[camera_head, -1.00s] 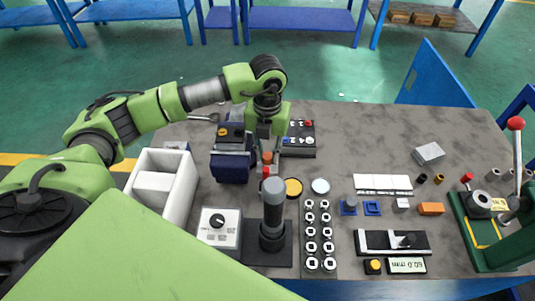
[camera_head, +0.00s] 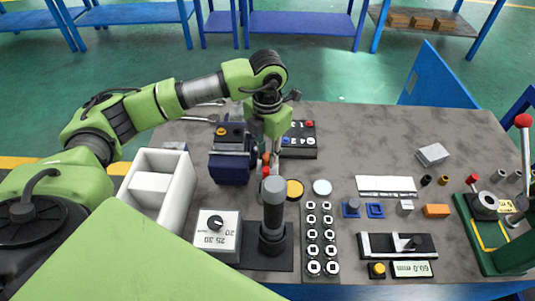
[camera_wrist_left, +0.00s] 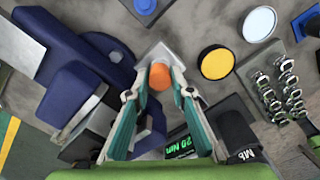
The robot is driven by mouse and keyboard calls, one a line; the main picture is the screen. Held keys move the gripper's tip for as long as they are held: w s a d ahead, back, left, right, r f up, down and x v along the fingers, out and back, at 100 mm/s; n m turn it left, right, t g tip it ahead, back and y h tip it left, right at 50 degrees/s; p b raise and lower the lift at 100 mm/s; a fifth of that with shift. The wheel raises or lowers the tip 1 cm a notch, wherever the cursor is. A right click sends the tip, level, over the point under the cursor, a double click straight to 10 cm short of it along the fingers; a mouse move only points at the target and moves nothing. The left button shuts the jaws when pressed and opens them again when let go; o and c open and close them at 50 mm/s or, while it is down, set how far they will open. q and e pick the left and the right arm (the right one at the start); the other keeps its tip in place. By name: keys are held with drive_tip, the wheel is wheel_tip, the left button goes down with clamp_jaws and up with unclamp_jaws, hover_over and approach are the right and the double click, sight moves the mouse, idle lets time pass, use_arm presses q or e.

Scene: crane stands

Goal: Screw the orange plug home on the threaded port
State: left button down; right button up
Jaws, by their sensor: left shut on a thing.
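The orange plug (camera_wrist_left: 160,77) sits upright at a light grey block (camera_wrist_left: 155,55) in the left wrist view. In the head view the plug (camera_head: 266,158) is a small orange patch under my left gripper (camera_head: 268,150), partly hidden. My left gripper (camera_wrist_left: 158,80) is shut on the plug, with one finger on either side of it. The threaded port is hidden under the plug, so I cannot tell how deep the plug sits. My right gripper is not in view.
A blue vise (camera_head: 232,160) stands close to the left of the gripper. A grey post (camera_head: 273,215) on a black base stands in front. Yellow (camera_head: 294,189) and pale (camera_head: 322,187) discs lie to the right. A white bin (camera_head: 180,200) is at left. The table's back right is mostly clear.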

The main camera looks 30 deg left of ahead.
use_arm(q)
drive_tip(key=m, duration=0.1)
drive_tip(key=m+b, duration=0.1)
drive_tip(key=shift+f+m, duration=0.25)
drive_tip(key=shift+m, duration=0.05)
drive_tip(key=shift+m+b, duration=0.3)
drive_tip(key=shift+m, duration=0.3)
drive_tip(key=shift+r+m, duration=0.2)
drive_tip(key=shift+m, duration=0.1)
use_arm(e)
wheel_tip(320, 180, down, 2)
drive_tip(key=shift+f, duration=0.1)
use_arm(q)
drive_tip(key=shift+f+m+b, duration=0.2)
drive_tip(key=shift+m+b, duration=0.5)
drive_tip(key=shift+m, duration=0.4)
drive_tip(key=m+b, duration=0.1)
drive_tip(key=m, duration=0.2)
drive_tip(key=shift+a+r, duration=0.1)
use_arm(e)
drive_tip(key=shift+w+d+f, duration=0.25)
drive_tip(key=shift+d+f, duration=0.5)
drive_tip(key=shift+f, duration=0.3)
use_arm(q)
drive_tip(key=c, duration=1.7)
unclamp_jaws()
drive_tip(key=shift+s+a, duration=0.1)
